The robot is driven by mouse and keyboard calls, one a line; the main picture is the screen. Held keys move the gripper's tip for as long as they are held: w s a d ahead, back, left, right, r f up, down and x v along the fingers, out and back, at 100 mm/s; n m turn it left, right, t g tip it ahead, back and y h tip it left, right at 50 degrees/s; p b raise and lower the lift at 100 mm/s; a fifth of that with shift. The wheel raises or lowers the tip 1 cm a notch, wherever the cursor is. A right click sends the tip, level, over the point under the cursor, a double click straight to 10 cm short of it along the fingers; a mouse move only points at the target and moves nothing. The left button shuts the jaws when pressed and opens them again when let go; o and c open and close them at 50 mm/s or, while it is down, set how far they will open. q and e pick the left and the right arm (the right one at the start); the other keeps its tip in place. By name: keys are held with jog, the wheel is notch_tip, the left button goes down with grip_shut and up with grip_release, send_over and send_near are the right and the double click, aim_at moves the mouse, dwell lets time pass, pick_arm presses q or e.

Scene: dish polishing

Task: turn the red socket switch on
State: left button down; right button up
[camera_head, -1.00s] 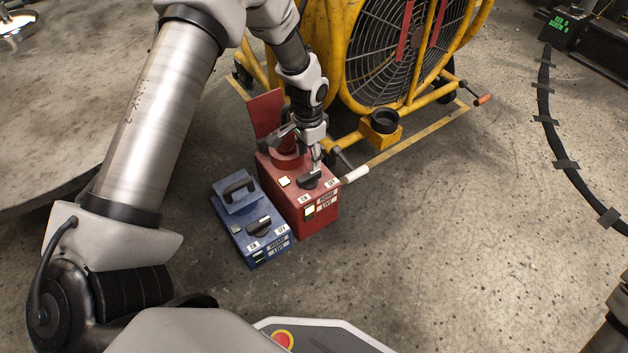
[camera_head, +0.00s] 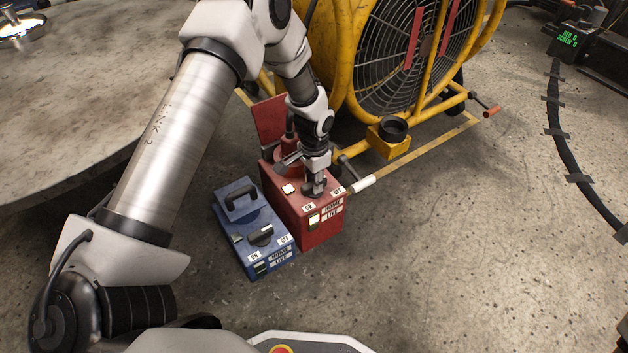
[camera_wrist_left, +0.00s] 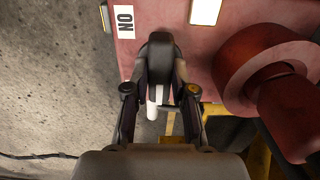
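The red socket box (camera_head: 318,228) stands on the floor in front of the fan, with "ON" and "OFF" labels on its top edge. Its dark switch knob (camera_wrist_left: 160,55) shows between my left fingers in the left wrist view, close to the "ON" label. My left gripper (camera_head: 315,188) comes down from above onto the box top. In the wrist view, the left gripper (camera_wrist_left: 160,75) has its fingers against both sides of the knob. In the head view the gripper mostly hides the knob. My right gripper is not in view.
A blue socket box (camera_head: 262,236) with a handle and its own knob stands close to the left of the red one. A yellow fan (camera_head: 410,60) with a low frame is behind. A round table (camera_head: 60,120) is at left. The floor at right is clear up to a black cable (camera_head: 562,140).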

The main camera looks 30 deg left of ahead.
pick_arm(q)
jog(key=shift+r+n+p, duration=0.2)
jog(key=shift+n+p, duration=0.1)
jog(key=shift+p, duration=0.45)
jog(key=n+p, duration=0.2)
jog(key=p, duration=0.1)
jog(key=n+p, duration=0.2)
jog(key=p, duration=0.2)
jog(key=shift+s+r+p, duration=0.1)
jog(key=shift+r+p, duration=0.1)
jog(key=shift+p, duration=0.1)
jog(key=n+p, duration=0.3)
jog(key=p, duration=0.1)
jog(key=n+p, duration=0.4)
jog(key=shift+f+n, duration=0.2)
jog(key=shift+n, duration=0.1)
jog(key=n+p, duration=0.2)
jog(key=n, duration=0.1)
jog(key=shift+f+n+p, duration=0.2)
jog(key=shift+n+p, duration=0.6)
jog(key=shift+n, duration=0.6)
